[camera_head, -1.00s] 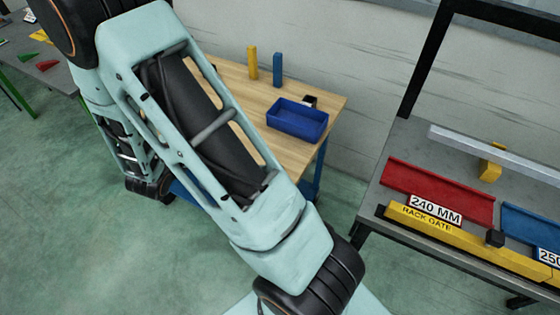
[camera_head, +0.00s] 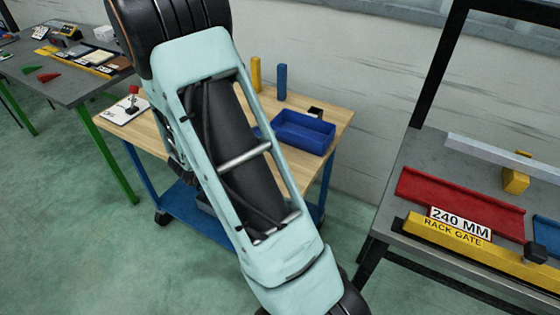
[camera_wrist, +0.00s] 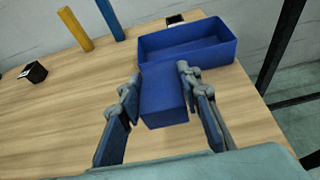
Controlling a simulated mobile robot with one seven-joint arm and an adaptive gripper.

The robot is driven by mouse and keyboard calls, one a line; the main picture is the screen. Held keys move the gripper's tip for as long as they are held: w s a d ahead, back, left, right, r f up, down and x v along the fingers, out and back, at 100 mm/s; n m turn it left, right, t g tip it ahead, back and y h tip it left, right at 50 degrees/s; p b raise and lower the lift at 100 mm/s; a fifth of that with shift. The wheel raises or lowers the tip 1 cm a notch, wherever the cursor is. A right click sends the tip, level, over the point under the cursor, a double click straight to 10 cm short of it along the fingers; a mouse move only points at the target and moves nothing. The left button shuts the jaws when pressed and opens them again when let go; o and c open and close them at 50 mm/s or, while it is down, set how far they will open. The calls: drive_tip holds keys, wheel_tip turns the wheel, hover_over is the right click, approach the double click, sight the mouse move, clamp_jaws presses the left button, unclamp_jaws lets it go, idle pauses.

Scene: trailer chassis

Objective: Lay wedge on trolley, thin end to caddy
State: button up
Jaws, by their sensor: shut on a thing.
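The blue wedge (camera_wrist: 163,103) is between the fingers of my gripper (camera_wrist: 159,76) in the wrist view, and the gripper is shut on it. Its thick-looking end face points toward the camera; its far end is near the caddy. The blue open caddy (camera_wrist: 187,42) stands just beyond, and also shows in the head view (camera_head: 304,133). The trolley (camera_head: 152,137) has a wooden top and a blue lower shelf; its top also fills much of the wrist view (camera_wrist: 65,110). I cannot tell whether the wedge touches the top.
A grey rack bench (camera_head: 425,155) stands right. Bare wood lies left of the wedge.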

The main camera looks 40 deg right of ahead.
drive_tip(key=s+d+f, duration=0.2)
drive_tip(key=f, duration=0.1)
drive_tip(key=s+d+f+b, duration=0.1)
drive_tip(key=f, duration=0.1)
drive_tip(key=shift+s+d+f, duration=0.2)
drive_tip(key=shift+d, duration=0.05)
drive_tip(key=f, duration=0.3)
drive_tip(key=shift+s+d, duration=0.25)
drive_tip(key=shift+f, duration=0.45)
drive_tip(key=shift+f+b, duration=0.2)
drive_tip(key=shift+b, duration=0.25)
drive_tip(key=o, duration=1.2)
drive_tip(key=shift+r, duration=0.1)
